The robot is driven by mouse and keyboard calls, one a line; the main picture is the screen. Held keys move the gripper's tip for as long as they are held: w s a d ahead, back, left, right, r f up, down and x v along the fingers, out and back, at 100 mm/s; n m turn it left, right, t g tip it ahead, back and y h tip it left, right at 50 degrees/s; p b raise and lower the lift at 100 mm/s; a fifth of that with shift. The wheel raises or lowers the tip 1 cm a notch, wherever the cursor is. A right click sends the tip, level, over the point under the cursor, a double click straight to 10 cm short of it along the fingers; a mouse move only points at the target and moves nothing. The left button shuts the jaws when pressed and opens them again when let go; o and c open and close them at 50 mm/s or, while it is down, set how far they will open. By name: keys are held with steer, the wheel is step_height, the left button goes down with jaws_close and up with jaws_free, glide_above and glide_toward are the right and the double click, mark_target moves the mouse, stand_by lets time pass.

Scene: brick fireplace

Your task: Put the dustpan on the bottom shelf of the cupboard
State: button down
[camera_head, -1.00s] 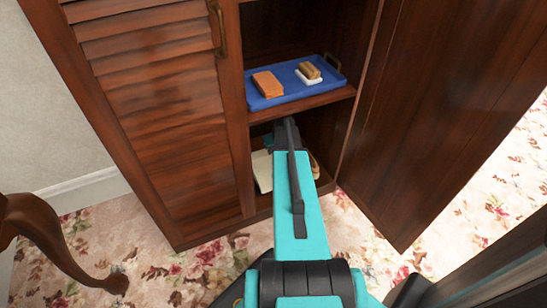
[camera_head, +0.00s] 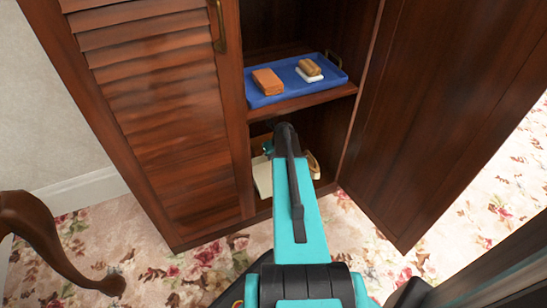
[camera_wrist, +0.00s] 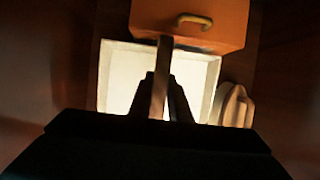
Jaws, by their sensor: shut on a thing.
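My gripper (camera_wrist: 163,90) is shut on a narrow brown bar, which I take to be the handle of the dustpan (camera_wrist: 161,62). The bar points away from the wrist and overlaps an orange body with a curved brass-coloured handle; I cannot tell whether the two are joined. The cupboard (camera_head: 185,130) stands with its right door open. My arm reaches into its lower opening, over the bottom shelf (camera_head: 264,203). In the head view, my arm hides the fingers and the held dustpan.
A cream tray (camera_wrist: 209,70) lies on the bottom shelf, with a beige object (camera_wrist: 235,107) beside it on the right. The shelf above holds a blue tray (camera_head: 263,101) with an orange block and a small brush. The open door (camera_head: 450,110) bounds the right side.

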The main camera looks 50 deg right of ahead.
steer(key=c, duration=1.6)
jaws_free()
steer(key=shift+c, duration=0.2)
steer(key=shift+p+v, duration=1.35)
steer(key=shift+v, duration=2.45)
steer(key=shift+d, duration=0.1)
steer(key=shift+s, duration=0.1)
